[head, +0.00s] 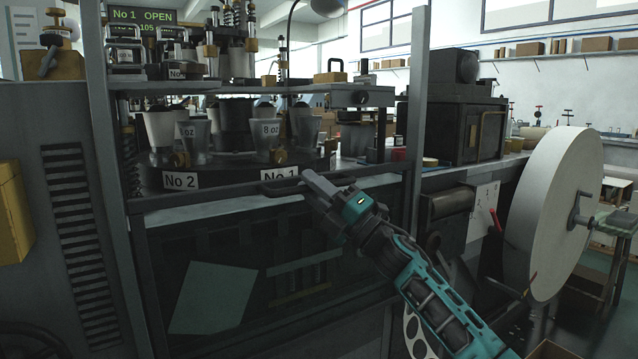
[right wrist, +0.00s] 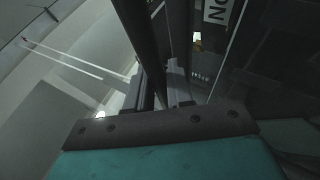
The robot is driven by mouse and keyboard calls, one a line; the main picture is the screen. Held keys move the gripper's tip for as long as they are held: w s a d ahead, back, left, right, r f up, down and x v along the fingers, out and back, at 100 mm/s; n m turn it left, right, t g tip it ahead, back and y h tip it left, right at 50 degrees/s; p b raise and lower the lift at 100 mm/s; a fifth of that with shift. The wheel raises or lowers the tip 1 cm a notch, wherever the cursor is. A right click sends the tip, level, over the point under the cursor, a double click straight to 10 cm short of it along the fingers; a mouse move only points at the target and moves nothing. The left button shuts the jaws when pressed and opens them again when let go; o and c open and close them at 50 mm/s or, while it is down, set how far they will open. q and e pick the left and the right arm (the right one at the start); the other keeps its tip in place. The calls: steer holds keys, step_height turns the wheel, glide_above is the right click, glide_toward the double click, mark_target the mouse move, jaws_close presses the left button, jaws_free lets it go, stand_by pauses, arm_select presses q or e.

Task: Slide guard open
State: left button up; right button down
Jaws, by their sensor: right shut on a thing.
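The guard (head: 250,275) is a dark see-through panel in a grey frame on the front of the cup machine. It sits low, below the turntable, and the space above its top rail is open. A dark bar handle (head: 282,187) is at its top rail. My right gripper (head: 308,182) is shut on the handle, coming in from the lower right. In the right wrist view the dark handle bar (right wrist: 148,45) passes between the fingers (right wrist: 160,88). The fingers hide part of the handle. My left gripper is in neither view.
Behind the rail is a turntable with several grey cups (head: 194,140) and labels No 1 and No 2 (head: 180,180). A green-lit sign (head: 142,16) reads "No 1 OPEN". Grey posts (head: 417,100) flank the opening. A large white paper roll (head: 555,210) stands at right.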

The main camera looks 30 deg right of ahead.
steer(key=shift+f, duration=0.1)
steer(key=c, duration=1.4)
jaws_free()
steer(key=v, duration=1.2)
steer(key=shift+s+d+f, duration=0.15)
steer(key=shift+s+d, duration=0.05)
steer(key=shift+s, duration=0.15)
